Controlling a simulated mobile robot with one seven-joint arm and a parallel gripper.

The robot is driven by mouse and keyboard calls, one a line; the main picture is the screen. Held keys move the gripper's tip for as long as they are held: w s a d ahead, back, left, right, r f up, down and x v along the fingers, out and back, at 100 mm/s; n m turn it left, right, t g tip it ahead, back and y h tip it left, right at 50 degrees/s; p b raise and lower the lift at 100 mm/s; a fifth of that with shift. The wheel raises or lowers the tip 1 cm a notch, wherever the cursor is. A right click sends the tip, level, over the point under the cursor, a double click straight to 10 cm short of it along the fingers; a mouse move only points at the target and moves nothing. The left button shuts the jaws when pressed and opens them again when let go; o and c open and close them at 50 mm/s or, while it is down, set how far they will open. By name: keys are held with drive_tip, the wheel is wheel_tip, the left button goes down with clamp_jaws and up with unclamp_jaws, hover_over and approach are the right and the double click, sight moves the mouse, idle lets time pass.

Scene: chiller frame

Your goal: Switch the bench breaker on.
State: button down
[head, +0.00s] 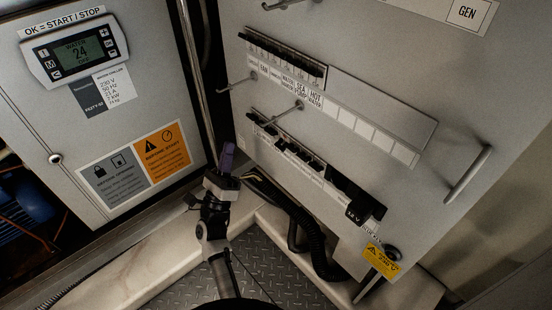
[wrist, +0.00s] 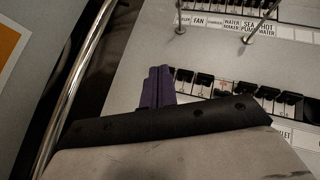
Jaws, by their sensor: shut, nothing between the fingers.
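A lower row of small black breakers (head: 288,145) is set in the grey panel. The row also shows in the wrist view (wrist: 235,90). The labels under it are too small or too covered to read, so I cannot tell which switch is the bench breaker. My gripper (head: 227,158) has purple fingers pressed together, empty, to the left of the row in the head view. In the wrist view the fingers (wrist: 158,86) stand beside the row's left end and overlap part of the panel. I cannot tell whether they touch it.
An upper breaker row (head: 285,52) has labels such as "FAN". Thin metal hooks or knobs (head: 299,105) stick out between the rows. A larger black switch (head: 358,205) sits lower right, and a handle (head: 468,174) further right. A metal pipe (head: 195,75) and black hoses (head: 300,225) are close to my arm.

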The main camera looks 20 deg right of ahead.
sight(280, 147)
drive_tip(key=s+d+f+m+g+h, duration=0.3)
drive_tip(key=s+f+m+g+h, duration=0.4)
drive_tip(key=m+g, duration=0.4)
drive_tip(key=shift+s+d+f+m, duration=0.35)
drive_tip(key=shift+s+m, duration=0.3)
drive_tip(key=shift+m, duration=0.45)
drive_tip(key=shift+r, duration=0.15)
drive_tip(key=shift+p+x, duration=2)
drive_tip(key=shift+x, duration=3.05)
